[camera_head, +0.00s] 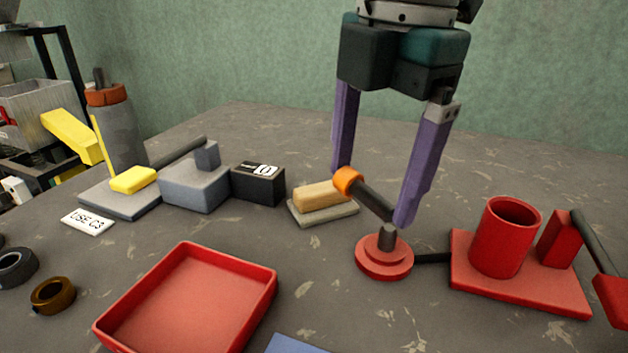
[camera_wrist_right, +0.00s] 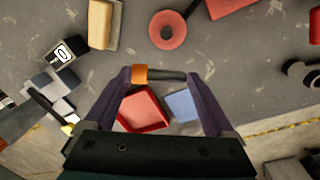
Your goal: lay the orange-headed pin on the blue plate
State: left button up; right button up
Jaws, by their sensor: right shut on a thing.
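My right gripper (camera_head: 373,198), with purple fingers, is shut on the orange-headed pin, which has an orange head (camera_head: 348,180) and a dark shaft. The pin lies crosswise between the fingertips, tilted, and appears held above the table near a red round base with a dark peg (camera_head: 384,258). In the right wrist view the pin (camera_wrist_right: 165,76) spans between the fingers (camera_wrist_right: 160,77). The blue plate (camera_head: 293,346) shows only as a corner at the bottom edge of the head view. It shows bare in the wrist view (camera_wrist_right: 182,105). My left gripper is not in view.
A red tray (camera_head: 262,297) stands beside the blue plate. A red stand with a cup (camera_head: 498,240) is at right. A tan block on a pad (camera_head: 320,194), a black box (camera_head: 258,185) and grey fixtures stand behind. Brown and black rings (camera_head: 54,295) lie at left.

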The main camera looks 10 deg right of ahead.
aim_at(371, 190)
notch_tip(371, 190, up, 10)
jog(key=p, duration=0.1)
jog(key=shift+r, duration=0.25)
